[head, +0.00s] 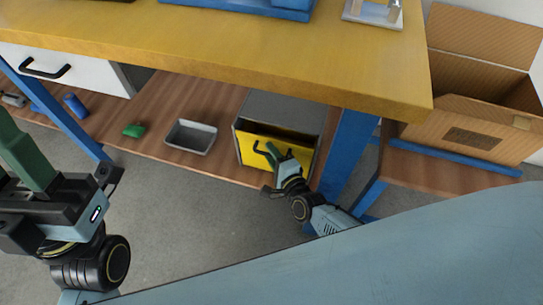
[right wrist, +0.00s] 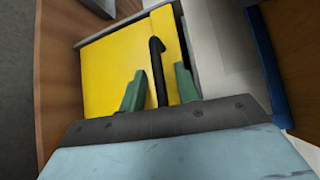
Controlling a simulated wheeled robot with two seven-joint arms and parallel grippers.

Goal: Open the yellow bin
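The yellow bin is a grey box with a yellow front (head: 248,150) on the wooden lower shelf, under the right end of the workbench. In the right wrist view the yellow front (right wrist: 110,75) fills the upper left, with a black bar handle (right wrist: 158,70) near its right side. My right gripper (head: 268,152) is at the front of the bin. Its two green fingers (right wrist: 160,88) are apart, with the lower end of the handle between them; I cannot tell whether they touch it. My left gripper (head: 22,150) is at the left edge, away from the bin.
A grey tray (head: 190,136) and a green object (head: 134,131) lie left of the bin. A blue table leg (head: 348,150) stands close on the right. The yellow worktop (head: 300,60) overhangs the shelf. A cardboard box (head: 470,130) sits at the right.

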